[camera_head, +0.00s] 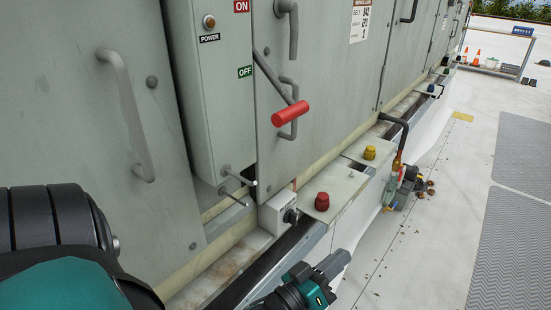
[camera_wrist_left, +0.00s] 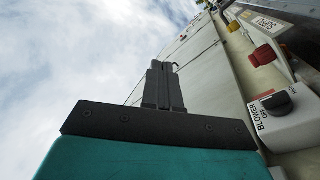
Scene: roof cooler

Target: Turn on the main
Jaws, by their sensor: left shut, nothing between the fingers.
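The main switch lever with its red grip (camera_head: 290,113) sticks out from the side of the grey power box (camera_head: 212,90). It slopes down to the right, its grip lower than the OFF label (camera_head: 245,71); the ON label (camera_head: 241,6) is above. An amber lamp (camera_head: 209,21) marked POWER is on the box front. My left gripper (camera_head: 335,263) is at the bottom of the head view, below and right of the lever, apart from it. Its fingers are shut and empty in the left wrist view (camera_wrist_left: 163,85), where the lever does not show. My right gripper is not in view.
A small white box with a black BLOWER knob (camera_wrist_left: 277,102), also in the head view (camera_head: 290,215), sits on the ledge near my left gripper. A red knob (camera_head: 322,201) and yellow knob (camera_head: 369,152) stand farther along. A cabinet handle (camera_head: 126,115) protrudes left. Roof floor (camera_head: 420,230) is open right.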

